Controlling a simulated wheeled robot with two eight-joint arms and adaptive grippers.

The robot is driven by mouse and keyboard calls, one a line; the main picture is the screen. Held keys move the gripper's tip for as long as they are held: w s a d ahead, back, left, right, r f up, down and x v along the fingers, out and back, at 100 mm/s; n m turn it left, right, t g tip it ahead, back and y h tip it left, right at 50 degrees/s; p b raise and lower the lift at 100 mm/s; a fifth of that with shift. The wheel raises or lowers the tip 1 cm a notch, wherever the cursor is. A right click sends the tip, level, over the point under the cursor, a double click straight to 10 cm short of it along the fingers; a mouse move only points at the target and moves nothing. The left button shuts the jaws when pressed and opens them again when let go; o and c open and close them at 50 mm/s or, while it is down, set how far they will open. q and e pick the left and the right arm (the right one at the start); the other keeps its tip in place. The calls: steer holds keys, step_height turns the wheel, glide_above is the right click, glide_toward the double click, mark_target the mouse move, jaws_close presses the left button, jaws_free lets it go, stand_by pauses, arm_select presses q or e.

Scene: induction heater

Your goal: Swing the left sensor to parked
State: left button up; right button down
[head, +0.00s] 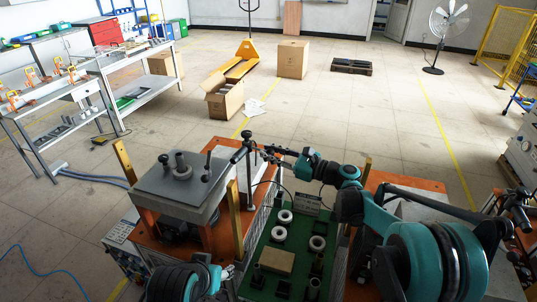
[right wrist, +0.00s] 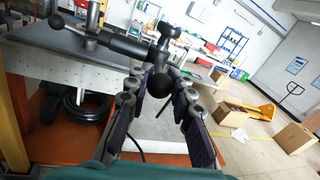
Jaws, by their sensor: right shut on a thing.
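The left sensor (head: 241,146) is a dark arm on an upright metal post beside the grey-topped heater (head: 180,185). In the right wrist view the sensor (right wrist: 125,45) is a black rod with round knobs, running left over the grey plate. My right gripper (head: 273,152) reaches it from the right. In the right wrist view my right gripper (right wrist: 168,85) has its fingers on both sides of a black ball-ended part of the sensor, shut on it. My left gripper (head: 226,272) is low in front of the heater, and its finger opening is unclear.
A green board (head: 257,288) with white rings and a tan block lies right of the heater. Brass posts (head: 235,210) stand at the heater's corners. A second orange station (head: 405,183) is at the right, partly behind my right arm.

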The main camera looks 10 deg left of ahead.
stand_by(0.4)
steer(key=c, duration=1.3)
jaws_free()
steer(key=shift+d, duration=0.15)
steer(key=v, duration=1.1)
steer(key=shift+d, duration=0.45)
